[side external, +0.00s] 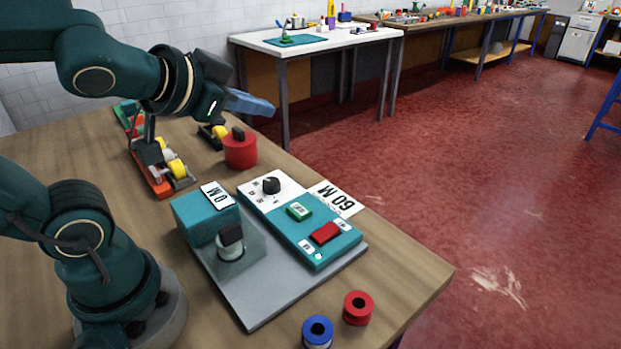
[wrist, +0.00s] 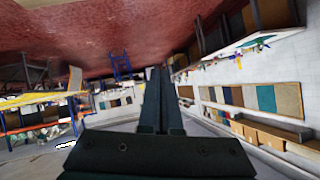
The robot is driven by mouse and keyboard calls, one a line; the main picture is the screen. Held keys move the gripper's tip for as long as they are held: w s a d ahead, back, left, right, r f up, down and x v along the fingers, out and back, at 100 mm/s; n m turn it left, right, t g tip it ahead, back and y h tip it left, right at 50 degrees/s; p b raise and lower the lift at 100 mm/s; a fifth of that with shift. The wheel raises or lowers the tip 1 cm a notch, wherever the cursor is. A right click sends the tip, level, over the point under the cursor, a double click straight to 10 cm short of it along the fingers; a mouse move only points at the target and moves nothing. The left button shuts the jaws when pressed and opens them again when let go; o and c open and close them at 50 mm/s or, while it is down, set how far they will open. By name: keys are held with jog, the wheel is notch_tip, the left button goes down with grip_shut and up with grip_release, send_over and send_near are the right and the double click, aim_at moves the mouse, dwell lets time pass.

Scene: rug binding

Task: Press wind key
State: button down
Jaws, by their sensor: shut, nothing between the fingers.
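A teal control panel (side external: 291,229) lies on a grey base plate (side external: 250,305) in the side external view. It carries a green key (side external: 299,211), a red key (side external: 326,233), a black knob (side external: 271,185) and small white labels too small to read. I cannot tell which key is the wind key. A teal box with a white display (side external: 217,195) and a dark-topped spindle (side external: 230,240) stand to its left. My gripper (side external: 262,106) is shut and empty, high above the table and behind the panel, pointing right. In the wrist view, the shut fingers (wrist: 157,98) point into the room.
A red round container (side external: 240,150) and an orange tool with a yellow roll (side external: 160,168) stand behind the panel. A blue spool (side external: 318,331) and a red spool (side external: 358,308) stand near the table's front right edge. A "60 M" card (side external: 338,198) lies beside the panel.

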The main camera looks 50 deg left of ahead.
jog(key=w+r+m+t+h, duration=0.1)
jog(key=w+r+m+t, duration=0.2)
jog(key=w+r+m, duration=0.15)
jog(key=m+g+h, duration=0.6)
jog(key=m, duration=0.3)
send_over(292, 209)
notch_tip(292, 209, down, 13)
jog(key=shift+f, duration=4.45)
jog(key=shift+f, duration=0.15)
jog(key=shift+f, duration=0.25)
